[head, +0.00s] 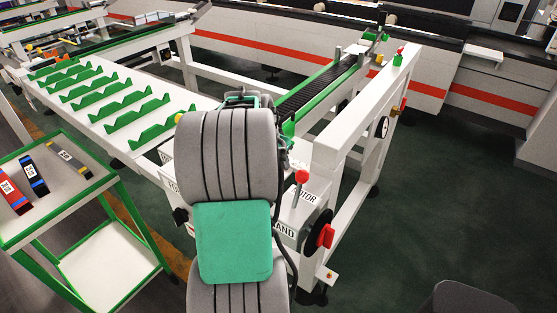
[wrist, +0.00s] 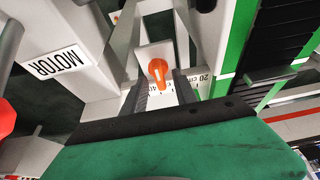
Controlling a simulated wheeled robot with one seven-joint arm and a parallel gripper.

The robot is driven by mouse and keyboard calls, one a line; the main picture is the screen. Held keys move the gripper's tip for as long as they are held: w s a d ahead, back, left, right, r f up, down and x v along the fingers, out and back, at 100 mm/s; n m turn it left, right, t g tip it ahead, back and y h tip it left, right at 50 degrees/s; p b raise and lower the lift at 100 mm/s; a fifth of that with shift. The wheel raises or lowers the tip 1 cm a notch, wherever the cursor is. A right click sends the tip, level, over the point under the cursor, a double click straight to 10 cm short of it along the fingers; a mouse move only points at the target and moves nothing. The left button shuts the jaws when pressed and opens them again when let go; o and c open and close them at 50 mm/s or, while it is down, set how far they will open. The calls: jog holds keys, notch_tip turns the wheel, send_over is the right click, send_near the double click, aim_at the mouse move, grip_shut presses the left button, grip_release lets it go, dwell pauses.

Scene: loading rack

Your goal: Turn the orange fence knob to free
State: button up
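The orange fence knob (wrist: 158,72) shows in the wrist view on a pale plate, with its narrow end pointing down in the picture. My gripper (wrist: 159,82) has its two dark fingers apart, one on each side of the knob. Gaps show between the knob and the fingers, so it does not look gripped. I cannot tell whether the fingertips reach past it in depth. A scale label reading "20 cm" (wrist: 202,82) is partly hidden behind the right finger. In the head view my arm hides the knob and most of the gripper.
A MOTOR label (wrist: 57,63) is to the left. In the head view a red-topped lever (head: 302,176) and a red handle (head: 326,236) stand right of my arm. A roller conveyor (head: 318,88) runs behind. A green-framed trolley (head: 75,207) holding bars is at left.

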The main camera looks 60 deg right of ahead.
grip_shut()
jog(key=shift+n+b, duration=0.3)
jog(key=shift+n, duration=0.1)
dwell(0.4)
jog(key=shift+f+n+t+b, duration=0.1)
jog(key=shift+n+t+b, duration=0.5)
jog(key=shift+n, duration=0.4)
jog(key=n+t+b, duration=0.1)
jog(key=n, duration=0.2)
jog(key=shift+s+n, duration=0.1)
jog(key=shift+n, duration=0.2)
jog(key=n+t, duration=0.1)
jog(key=n, duration=0.1)
jog(key=n+t+y, duration=0.1)
jog(key=n, duration=0.2)
jog(key=shift+y, duration=0.3)
jog(key=n+y, duration=0.1)
jog(key=n, duration=0.2)
jog(key=n+t+y+p, duration=0.1)
jog(key=n, duration=0.2)
jog(key=shift+n, duration=0.3)
